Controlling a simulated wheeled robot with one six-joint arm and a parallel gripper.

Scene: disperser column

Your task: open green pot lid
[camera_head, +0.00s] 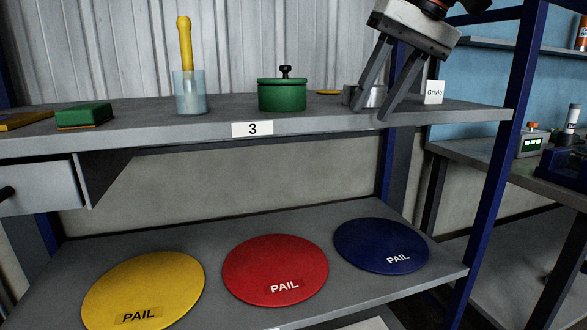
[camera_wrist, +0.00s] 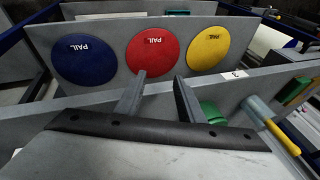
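A green pot (camera_head: 282,98) stands on the upper shelf in the head view. Its green lid (camera_head: 282,81) sits on top, with a black knob (camera_head: 286,71) in the middle. My gripper (camera_head: 370,113) is to the right of the pot and apart from it, fingers pointing down, spread and empty. In the wrist view my gripper (camera_wrist: 159,77) also shows two separate fingers with nothing between them. Part of the green pot (camera_wrist: 211,111) shows there beside the right finger; the knob cannot be made out.
A silver round container (camera_head: 372,97) is partly hidden behind my fingers. A glass beaker (camera_head: 189,95) with a yellow-handled tool stands left of the pot, beyond it a green sponge (camera_head: 84,115). Yellow, red and blue discs marked PAIL lie on the lower shelf (camera_head: 215,235).

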